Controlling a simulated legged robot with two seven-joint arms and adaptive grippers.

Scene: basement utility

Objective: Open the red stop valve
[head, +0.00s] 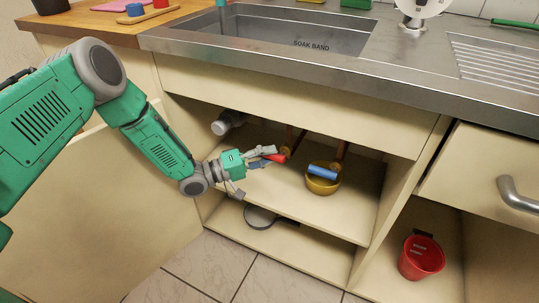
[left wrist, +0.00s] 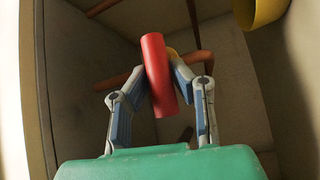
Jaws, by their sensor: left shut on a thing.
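The red stop valve handle (head: 275,158) is inside the open cabinet under the sink, on a copper pipe. In the left wrist view the red handle (left wrist: 157,75) stands nearly upright, tilted slightly, between my fingers. My left gripper (head: 268,155) reaches into the cabinet and is shut on the red handle; it also shows in the left wrist view (left wrist: 160,85). The valve body behind the handle is mostly hidden. My right gripper is not in view.
A cabinet shelf (head: 300,208) lies below. A cabinet side wall (head: 392,205) stands right. A red bucket (head: 421,259) sits in the right compartment. The steel sink (head: 290,35) is overhead.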

